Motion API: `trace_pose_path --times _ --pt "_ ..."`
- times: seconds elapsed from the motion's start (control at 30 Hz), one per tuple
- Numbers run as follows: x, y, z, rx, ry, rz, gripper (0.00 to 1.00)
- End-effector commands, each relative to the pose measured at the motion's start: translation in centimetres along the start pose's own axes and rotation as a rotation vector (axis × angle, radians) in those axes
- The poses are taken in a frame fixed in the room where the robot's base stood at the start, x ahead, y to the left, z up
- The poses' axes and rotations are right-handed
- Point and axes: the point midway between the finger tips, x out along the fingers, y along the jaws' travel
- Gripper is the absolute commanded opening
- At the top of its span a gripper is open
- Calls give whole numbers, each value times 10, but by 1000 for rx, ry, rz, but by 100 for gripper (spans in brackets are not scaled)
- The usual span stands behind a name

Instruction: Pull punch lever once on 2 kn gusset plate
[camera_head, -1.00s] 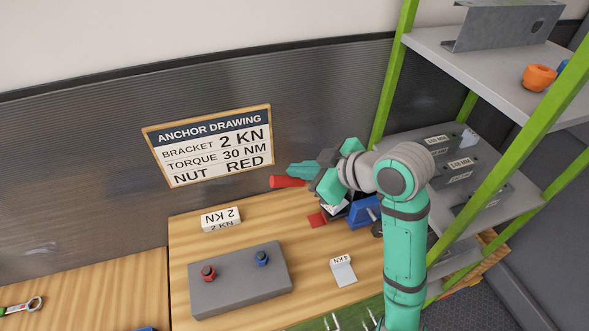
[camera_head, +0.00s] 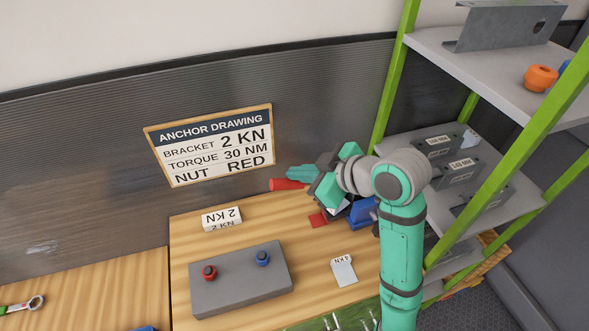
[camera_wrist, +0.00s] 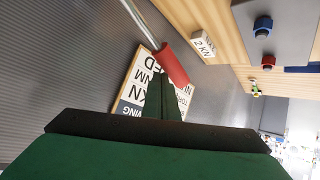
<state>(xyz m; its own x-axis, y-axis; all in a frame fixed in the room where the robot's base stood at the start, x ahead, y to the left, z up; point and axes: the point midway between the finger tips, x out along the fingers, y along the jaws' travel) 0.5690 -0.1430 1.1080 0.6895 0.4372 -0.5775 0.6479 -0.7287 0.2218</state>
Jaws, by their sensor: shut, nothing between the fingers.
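The punch lever's red handle (camera_head: 286,184) sticks out to the left below my gripper (camera_head: 302,173), near the wall. In the wrist view the red handle (camera_wrist: 172,64) sits on a metal rod, right by the tips of my shut fingers (camera_wrist: 167,98). The fingers hold nothing; I cannot tell whether they touch the handle. The blue punch body (camera_head: 362,212) is partly hidden behind my arm. A 2 KN block (camera_head: 222,219) stands at the back of the bench. A plate marked 4 KN (camera_head: 343,271) lies flat in front. I cannot make out a 2 KN gusset plate in the punch.
A grey block (camera_head: 240,285) with a red and a blue knob sits on the wooden bench. The drawing board (camera_head: 210,145) hangs on the wall. A green-framed shelf (camera_head: 450,50) with grey brackets stands close to the right of my arm.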

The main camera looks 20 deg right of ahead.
Motion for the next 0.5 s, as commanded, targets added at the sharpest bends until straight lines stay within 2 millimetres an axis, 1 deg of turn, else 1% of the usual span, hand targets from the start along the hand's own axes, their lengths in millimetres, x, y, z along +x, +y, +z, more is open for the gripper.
trace_pose_path --times 0.5 --pt "6 -5 1 -3 1 -6 0"
